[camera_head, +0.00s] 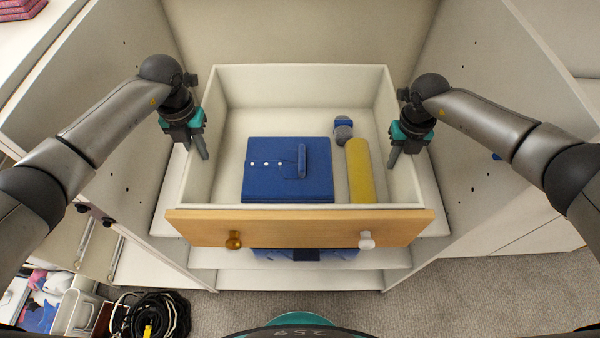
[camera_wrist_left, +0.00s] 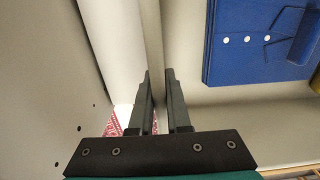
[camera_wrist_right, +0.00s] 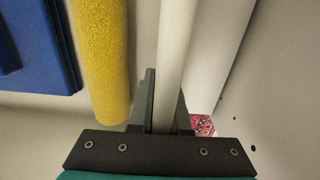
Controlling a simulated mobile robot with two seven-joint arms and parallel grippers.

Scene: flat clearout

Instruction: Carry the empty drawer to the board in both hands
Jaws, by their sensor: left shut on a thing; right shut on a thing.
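The drawer (camera_head: 300,228) has white walls and a wooden front with one brass knob (camera_head: 233,240) and one white knob (camera_head: 366,240). It is not empty: a blue folder-like case (camera_head: 270,185), a yellow roll (camera_head: 360,172) and a grey-blue rolled item (camera_head: 343,129) lie in it. My left gripper (camera_head: 203,150) is shut on the drawer's left wall, which also shows between the fingers in the left wrist view (camera_wrist_left: 160,90). My right gripper (camera_head: 394,155) is shut on the right wall, also seen in the right wrist view (camera_wrist_right: 172,70). No board is identifiable.
The drawer sits between tall cabinet side panels (camera_head: 478,150), close outside both arms. Shelves with blue cloth (camera_head: 300,254) lie below the front. A coiled black cable (camera_head: 155,315) and a box of items (camera_head: 50,300) are at lower left. Carpet (camera_head: 480,285) is clear at lower right.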

